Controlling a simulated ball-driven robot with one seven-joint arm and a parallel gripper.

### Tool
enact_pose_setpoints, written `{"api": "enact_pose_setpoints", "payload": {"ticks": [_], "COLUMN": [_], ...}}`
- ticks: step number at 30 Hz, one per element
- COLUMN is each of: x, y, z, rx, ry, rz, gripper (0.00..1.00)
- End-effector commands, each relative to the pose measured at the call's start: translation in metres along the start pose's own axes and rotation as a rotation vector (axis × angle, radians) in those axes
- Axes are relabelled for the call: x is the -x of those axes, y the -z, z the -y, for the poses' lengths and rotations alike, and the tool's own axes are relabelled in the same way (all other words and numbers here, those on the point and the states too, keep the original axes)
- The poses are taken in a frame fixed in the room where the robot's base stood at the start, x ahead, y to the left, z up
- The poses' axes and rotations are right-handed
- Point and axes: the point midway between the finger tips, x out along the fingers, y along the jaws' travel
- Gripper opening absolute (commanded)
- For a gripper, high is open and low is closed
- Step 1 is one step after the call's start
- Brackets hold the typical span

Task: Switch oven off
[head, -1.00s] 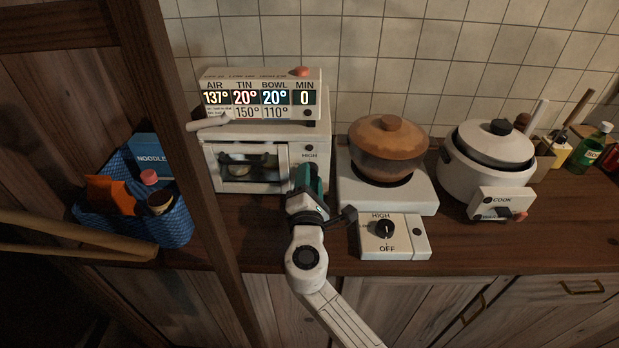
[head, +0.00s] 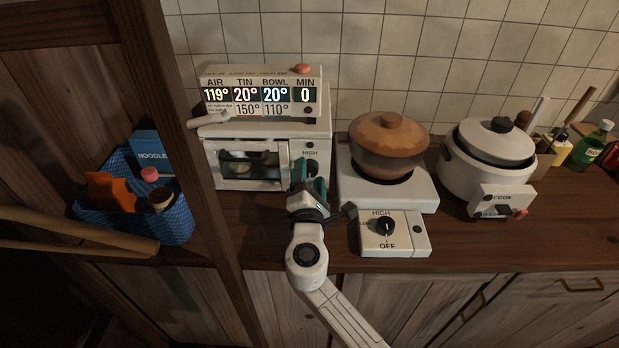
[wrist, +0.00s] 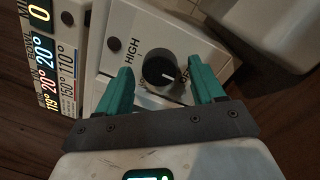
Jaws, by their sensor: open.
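The white toaster-style oven (head: 222,174) stands on the counter with its glass door shut. Its display (head: 258,97) reads air 119°, tin 20°, bowl 20° and 0 min. The dark oven knob (wrist: 160,72) is on the control panel, below the word HIGH; its white mark points right in the wrist view. My gripper (wrist: 160,88) has its green fingers open, one on either side of the knob in that view, with no clear contact. In the head view my gripper (head: 313,180) is in front of the panel and hides its lower part.
A hotplate (head: 425,190) with a brown lidded pot (head: 390,146) stands just right of my gripper, with its own knob (head: 384,226) in front. A rice cooker (head: 460,176) is further right. A blue basket (head: 178,222) and wooden post (head: 185,130) are left.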

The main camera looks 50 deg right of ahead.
Motion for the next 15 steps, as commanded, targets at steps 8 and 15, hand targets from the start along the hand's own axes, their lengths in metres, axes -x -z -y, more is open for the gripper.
{"api": "enact_pose_setpoints", "payload": {"ticks": [8, 15], "x": [0.021, 0.068], "y": [0.001, 0.001], "z": [0.001, 0.001], "rx": [0.0, 0.001], "ry": [-0.002, -0.001], "rz": [-0.002, -0.003], "gripper": [0.68, 0.68]}}
